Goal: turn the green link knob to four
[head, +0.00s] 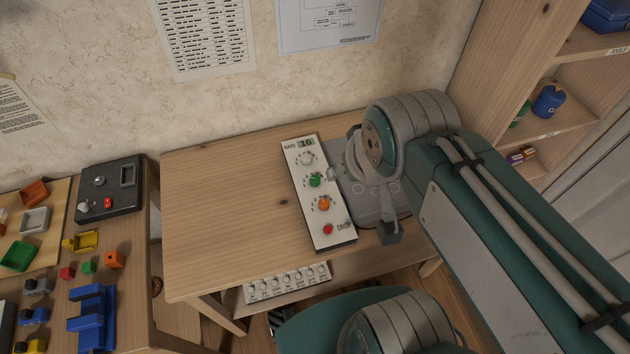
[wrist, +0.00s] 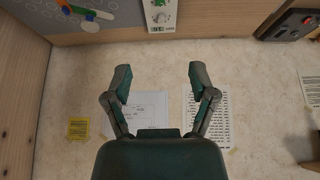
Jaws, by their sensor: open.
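The white knob panel (head: 318,215) lies on the wooden desk, with a small display marked 16 at its far end. The green knob (head: 315,181) is second from that end, between a white knob (head: 306,159) and an orange knob (head: 323,204). Its pointer setting is too small to read. My gripper (head: 362,170) hangs just right of the panel, apart from the green knob. In the wrist view my gripper (wrist: 160,76) is open and empty, with bare wall and papers beyond its fingers. The panel (wrist: 170,12) shows there only at the top edge.
A red button (head: 327,229) sits at the panel's near end. A grey plate (head: 365,210) lies right of the panel, partly behind my arm. A black box (head: 110,188) and coloured blocks are at the left. The desk left of the panel is clear. Shelves (head: 540,120) stand at the right.

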